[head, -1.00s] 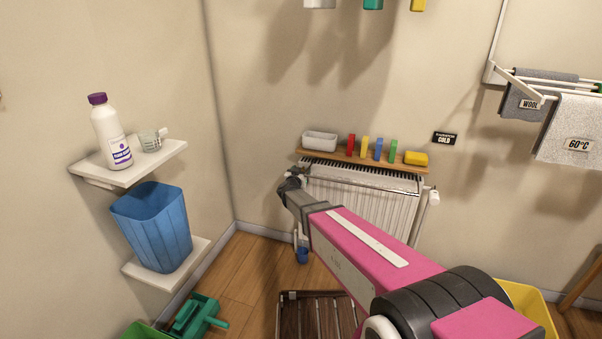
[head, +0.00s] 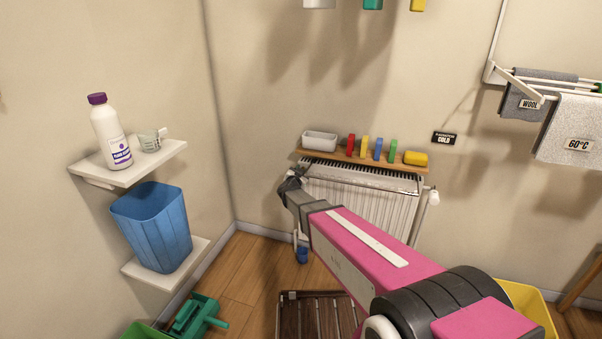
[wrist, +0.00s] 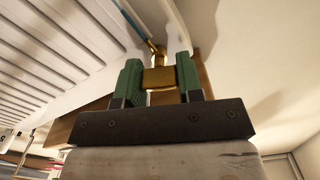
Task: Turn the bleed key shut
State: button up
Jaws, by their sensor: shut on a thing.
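My gripper (wrist: 160,82) has two green fingers in the wrist view, shut on the brass bleed key (wrist: 158,78). The key's block sits between the fingertips, and its narrower stem runs up toward the radiator's end. In the head view my gripper (head: 297,177) is at the upper left corner of the white radiator (head: 372,212), where my own arm hides the key. The radiator's ribbed panel also fills the left of the wrist view (wrist: 50,60). The picture does not show how far the key is turned.
A wooden shelf (head: 340,159) above the radiator holds a white tray (head: 320,141), coloured blocks and a yellow sponge (head: 416,158). A blue bin (head: 153,225) and a white bottle (head: 111,135) stand on wall shelves at left. A slatted wooden rack (head: 315,315) is on the floor.

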dwell(0.3)
jog(key=o, duration=0.9)
jog(key=shift+o, duration=0.2)
jog(key=v, duration=1.1)
jog(key=shift+w, duration=0.1)
